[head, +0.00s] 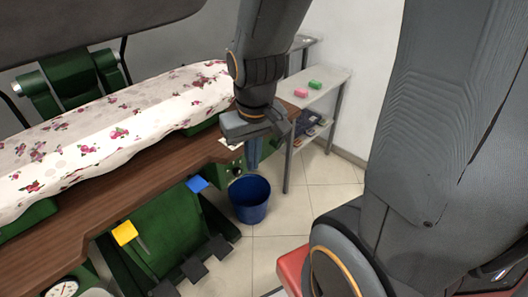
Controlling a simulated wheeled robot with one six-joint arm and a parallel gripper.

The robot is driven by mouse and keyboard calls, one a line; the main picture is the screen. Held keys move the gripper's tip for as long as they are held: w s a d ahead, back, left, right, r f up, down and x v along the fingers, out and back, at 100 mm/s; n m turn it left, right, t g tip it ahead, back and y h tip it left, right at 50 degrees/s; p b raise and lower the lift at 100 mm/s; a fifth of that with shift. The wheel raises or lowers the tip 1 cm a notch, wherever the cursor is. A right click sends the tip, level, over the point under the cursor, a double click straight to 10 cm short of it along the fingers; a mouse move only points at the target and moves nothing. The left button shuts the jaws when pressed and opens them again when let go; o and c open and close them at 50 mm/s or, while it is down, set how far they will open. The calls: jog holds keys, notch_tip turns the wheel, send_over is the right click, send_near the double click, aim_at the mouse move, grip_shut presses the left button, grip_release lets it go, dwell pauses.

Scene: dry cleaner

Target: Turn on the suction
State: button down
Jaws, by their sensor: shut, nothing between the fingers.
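A green pressing machine (165,232) with a brown wooden front edge (140,185) fills the left of the head view. A cloth with a pink floral print (110,135) covers its board. A small dark round control (236,171) sits on the machine's right end, below the wooden edge. My gripper (253,163) is shut and empty, pointing down just right of this control; I cannot tell whether it touches it. A yellow pad (124,233) and a blue pad (197,184) show at the machine's lower front. I cannot tell which part works the suction.
A blue bucket (249,199) stands on the tiled floor below my gripper. A shelf table (328,80) behind holds a pink block (300,92) and a green block (315,84). A round gauge (62,289) is at lower left. Floor right of the bucket is clear.

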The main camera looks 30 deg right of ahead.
jog(key=w+d+f+m+t+b, duration=0.3)
jog(key=w+d+f+m+b, duration=0.2)
jog(key=f, duration=0.4)
jog(key=w+d+f+m+t+y+b, duration=0.1)
jog(key=w+d+f+m+t+b, duration=0.3)
jog(key=w+d+f+b, duration=0.3)
jog(key=w+d+f+m+t+y+b, duration=0.1)
jog(key=w+d+f+m+t+b, duration=0.2)
jog(key=w+d+f+m+b, duration=0.3)
jog(key=w+d+f+b, duration=0.1)
jog(key=w+d+f, duration=0.1)
jog(key=d+f, duration=0.2)
notch_tip(320, 180, down, 3)
jog(key=shift+d+f+m, duration=0.1)
jog(key=shift+d+m, duration=0.05)
jog(key=shift+m, duration=0.25)
jog(key=shift+w, duration=0.15)
jog(key=w+r+x, duration=0.1)
jog(key=r+x, duration=0.1)
jog(key=x, duration=1.1)
jog(key=shift+w+a+b, duration=0.25)
jog(key=shift+w+b, duration=0.05)
jog(key=shift+b, duration=0.05)
